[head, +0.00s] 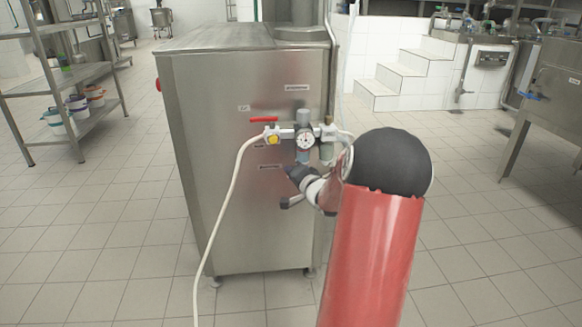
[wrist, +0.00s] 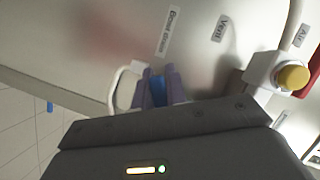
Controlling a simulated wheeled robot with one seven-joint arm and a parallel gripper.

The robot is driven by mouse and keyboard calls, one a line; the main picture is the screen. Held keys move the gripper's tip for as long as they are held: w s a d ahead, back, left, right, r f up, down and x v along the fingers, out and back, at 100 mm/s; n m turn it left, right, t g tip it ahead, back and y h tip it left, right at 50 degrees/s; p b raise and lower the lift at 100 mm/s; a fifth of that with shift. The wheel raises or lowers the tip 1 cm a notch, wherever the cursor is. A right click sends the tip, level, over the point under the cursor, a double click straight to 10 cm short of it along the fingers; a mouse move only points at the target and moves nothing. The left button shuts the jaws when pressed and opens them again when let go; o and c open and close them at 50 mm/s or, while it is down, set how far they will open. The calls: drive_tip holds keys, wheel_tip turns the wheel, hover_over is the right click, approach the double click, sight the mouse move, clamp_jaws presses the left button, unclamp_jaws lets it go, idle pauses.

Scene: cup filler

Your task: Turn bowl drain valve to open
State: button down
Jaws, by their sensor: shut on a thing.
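My gripper (wrist: 160,74) has its two purple fingers closed on a small blue handle (wrist: 158,92) close to the steel panel in the wrist view. The handle lies by the label that appears to read "Bowl drain" (wrist: 168,32), so I take it as the bowl drain valve's handle. Only a strip of it shows between the fingers; the valve body and the handle's exact angle are hidden. In the head view my arm reaches to the lower part of the valve group, and the fingers and handle cannot be made out clearly.
The steel cabinet (head: 245,220) carries a red lever (head: 263,120), a yellow knob (head: 272,139) and a gauge (head: 305,140) above my arm's end. A pale hose (head: 212,225) hangs down its front. A "Vent" label (wrist: 221,28) shows nearby.

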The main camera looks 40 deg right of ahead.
drive_tip(key=shift+s+d+f+n+g+h+b, duration=0.4)
drive_tip(key=shift+n+g+h+b, duration=0.25)
drive_tip(key=shift+n+b, duration=0.7)
drive_tip(key=shift+s+d+f+n+g+h+b, duration=0.2)
drive_tip(key=shift+d+f+n+g+h+b, duration=0.3)
drive_tip(key=shift+n+b, duration=0.85)
drive_tip(key=shift+s+d+f+n+g+h+b, duration=0.25)
drive_tip(key=shift+d+n+g+h+b, duration=0.2)
drive_tip(key=shift+n+g+h+b, duration=0.65)
drive_tip(key=shift+r+n+t+y, duration=0.1)
drive_tip(key=shift+n+t+y, duration=0.15)
drive_tip(key=shift+n, duration=0.15)
drive_tip(key=c, duration=1.4)
unclamp_jaws()
drive_tip(key=shift+d, duration=0.1)
drive_tip(key=shift+c, duration=0.2)
drive_tip(key=shift+r, duration=0.1)
